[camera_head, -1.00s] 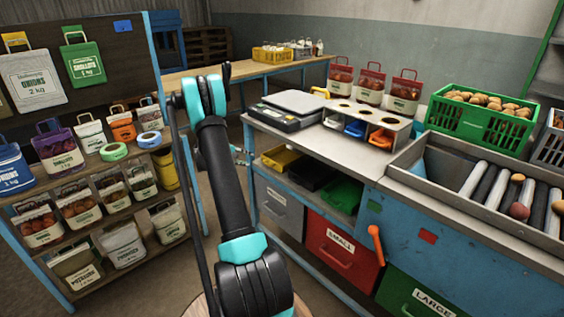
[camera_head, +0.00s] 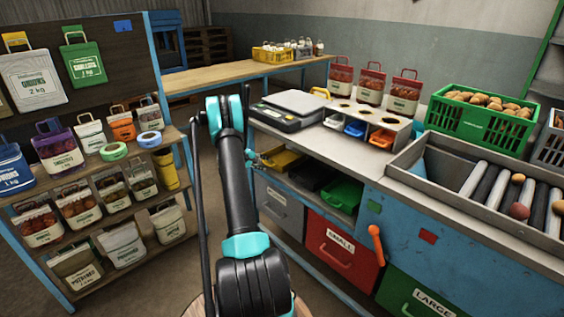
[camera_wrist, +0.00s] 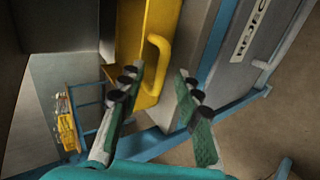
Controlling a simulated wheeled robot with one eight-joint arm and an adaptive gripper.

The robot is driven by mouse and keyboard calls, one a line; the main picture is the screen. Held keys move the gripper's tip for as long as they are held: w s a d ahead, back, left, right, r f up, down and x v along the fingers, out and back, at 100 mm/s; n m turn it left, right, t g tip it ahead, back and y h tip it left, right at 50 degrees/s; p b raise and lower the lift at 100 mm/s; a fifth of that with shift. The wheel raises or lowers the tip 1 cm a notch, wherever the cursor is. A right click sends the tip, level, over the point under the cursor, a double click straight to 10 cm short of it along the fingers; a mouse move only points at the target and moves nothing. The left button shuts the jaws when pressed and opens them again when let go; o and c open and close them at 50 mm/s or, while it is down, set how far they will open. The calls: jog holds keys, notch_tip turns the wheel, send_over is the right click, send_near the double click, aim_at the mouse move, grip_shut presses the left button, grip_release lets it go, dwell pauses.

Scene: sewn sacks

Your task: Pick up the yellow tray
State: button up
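The yellow tray (camera_head: 281,159) sits in the open shelf under the counter, at its left end. In the wrist view the yellow tray (camera_wrist: 126,75) stands on its side in the picture, with a curved yellow handle at its front. My gripper (camera_head: 255,160) is just left of the tray in the head view, partly hidden by my arm. In the wrist view my gripper (camera_wrist: 160,82) is open and empty, its two dark-padded fingers apart with the handle's lower end between and beyond them. I cannot see contact with the handle.
A black tray (camera_head: 313,174) and a green tray (camera_head: 342,194) share the shelf to the right. A grey drawer (camera_head: 280,207) is below the yellow tray, and the grey countertop (camera_head: 345,150) is above. A stocked rack (camera_head: 100,200) stands left, with floor between.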

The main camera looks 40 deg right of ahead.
jog(key=shift+d+f, duration=0.15)
jog(key=shift+d, duration=0.05)
grip_shut()
dwell(0.4)
